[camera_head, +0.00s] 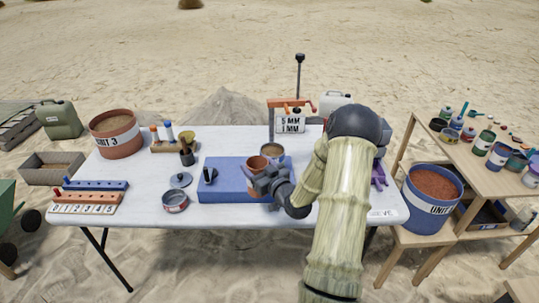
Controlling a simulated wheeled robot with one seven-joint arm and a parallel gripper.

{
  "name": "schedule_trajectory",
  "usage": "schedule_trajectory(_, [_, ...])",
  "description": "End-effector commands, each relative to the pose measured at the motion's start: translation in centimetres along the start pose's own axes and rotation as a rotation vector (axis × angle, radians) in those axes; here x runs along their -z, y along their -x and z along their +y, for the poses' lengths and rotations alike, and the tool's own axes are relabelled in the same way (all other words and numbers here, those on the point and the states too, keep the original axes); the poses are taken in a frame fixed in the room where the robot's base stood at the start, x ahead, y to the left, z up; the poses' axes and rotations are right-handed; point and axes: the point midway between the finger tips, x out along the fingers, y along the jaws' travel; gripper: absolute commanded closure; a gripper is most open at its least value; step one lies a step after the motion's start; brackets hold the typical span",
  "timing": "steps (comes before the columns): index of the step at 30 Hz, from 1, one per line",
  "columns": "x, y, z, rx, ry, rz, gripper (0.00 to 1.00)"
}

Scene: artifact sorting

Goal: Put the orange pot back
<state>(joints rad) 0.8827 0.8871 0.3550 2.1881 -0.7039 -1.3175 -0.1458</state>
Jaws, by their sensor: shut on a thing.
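The orange pot (257,163) is over the blue mat (229,190) in the middle of the white table. My gripper (265,180) is shut on the pot, reaching it from the right and front. The gripper and wrist hide the pot's lower right part. I cannot tell whether the pot's base touches the mat or is held just above it.
A brown bowl (271,150) stands right behind the pot. A small dark-handled tool (209,175) stands on the mat's left. A metal pan (175,201) and a lid (180,180) lie further left. A framed stand (290,122) rises behind. Free table surface shows at front left.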

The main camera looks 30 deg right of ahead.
Motion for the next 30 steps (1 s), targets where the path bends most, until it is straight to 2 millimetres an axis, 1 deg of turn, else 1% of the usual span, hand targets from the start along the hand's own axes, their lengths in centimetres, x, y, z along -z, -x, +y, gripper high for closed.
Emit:
schedule_trajectory(1, [-0.8, -0.1, -0.7, 0.006, -0.006, -0.001, 0.8])
schedule_trajectory(5, [-3.0, -0.3, -2.6, 0.016, -0.007, 0.001, 0.8])
schedule_trajectory(8, [-5.2, -0.4, -4.8, 0.022, -0.011, 0.001, 0.8])
schedule_trajectory(12, [-8.6, -0.2, -8.6, 0.025, -0.014, 0.002, 0.8])
schedule_trajectory(18, [-12.6, 0.7, -13.8, 0.011, -0.014, 0.005, 0.8])
schedule_trajectory(24, [-15.9, 2.2, -18.6, -0.018, -0.013, 0.005, 0.8])
schedule_trajectory(27, [-17.0, 2.9, -20.3, -0.036, -0.009, 0.003, 0.8])
schedule_trajectory(30, [-17.6, 3.4, -21.3, -0.05, -0.005, 0.001, 0.8])
